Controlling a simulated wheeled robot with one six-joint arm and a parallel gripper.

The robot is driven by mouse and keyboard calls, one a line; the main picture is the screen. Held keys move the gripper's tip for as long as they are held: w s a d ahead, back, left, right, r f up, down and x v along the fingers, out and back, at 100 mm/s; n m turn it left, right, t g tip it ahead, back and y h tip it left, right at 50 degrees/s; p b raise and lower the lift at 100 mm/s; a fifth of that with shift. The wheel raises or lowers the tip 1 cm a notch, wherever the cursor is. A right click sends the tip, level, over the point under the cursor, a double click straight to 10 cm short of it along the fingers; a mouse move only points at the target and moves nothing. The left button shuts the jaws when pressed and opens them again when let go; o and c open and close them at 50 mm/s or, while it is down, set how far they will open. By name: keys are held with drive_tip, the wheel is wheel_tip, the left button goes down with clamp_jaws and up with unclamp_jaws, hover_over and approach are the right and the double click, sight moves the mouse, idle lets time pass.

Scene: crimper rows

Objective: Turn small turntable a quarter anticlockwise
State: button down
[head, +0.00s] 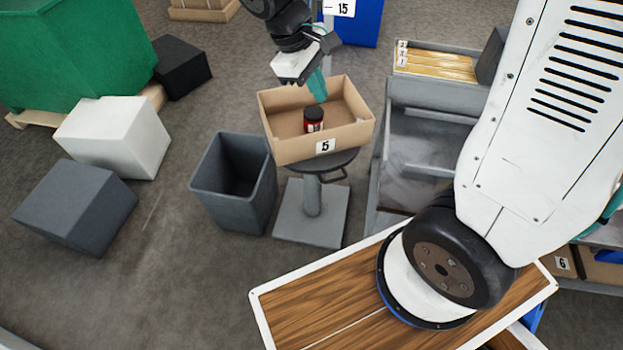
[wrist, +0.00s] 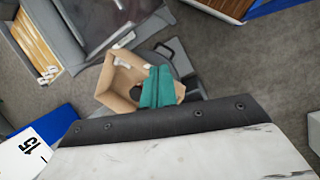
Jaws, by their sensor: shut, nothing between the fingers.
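The small turntable (head: 335,163) is a dark round plate on a grey post with a square base, and a dark handle (head: 335,177) sticks out at its front right. An open cardboard box (head: 292,150) labelled 5 stands on it. A dark jar with a red label (head: 314,119) stands upright inside the box. My gripper (head: 317,88) has teal fingers, shut and empty, above the back of the box. In the wrist view, the fingers (wrist: 157,88) cover part of the box (wrist: 118,80) and the jar. The turntable's handle (wrist: 168,47) shows beyond the box there.
A grey bin (head: 205,180) stands just left of the turntable. A grey cart (head: 425,150) with a tray of yellow items (head: 435,65) is on the right. White (head: 115,135) and grey (head: 75,205) blocks lie on the floor at left. A blue container labelled 15 (head: 362,25) is behind.

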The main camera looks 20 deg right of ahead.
drive_tip(key=w+a+f+n+h, duration=0.1)
drive_tip(key=w+a+f+n, duration=0.15)
drive_tip(key=f, duration=0.65)
drive_tip(key=w+a+f+n+h, duration=0.1)
drive_tip(key=a+f+n+h, duration=0.2)
drive_tip(key=f, duration=0.6)
drive_tip(key=w+a+f+n, duration=0.2)
drive_tip(key=a+f+n, duration=0.15)
drive_tip(key=f, duration=0.65)
drive_tip(key=d+r+x, duration=0.1)
drive_tip(key=x, duration=1.1)
drive_tip(key=shift+d, duration=0.5)
drive_tip(key=shift+s+f, duration=0.15)
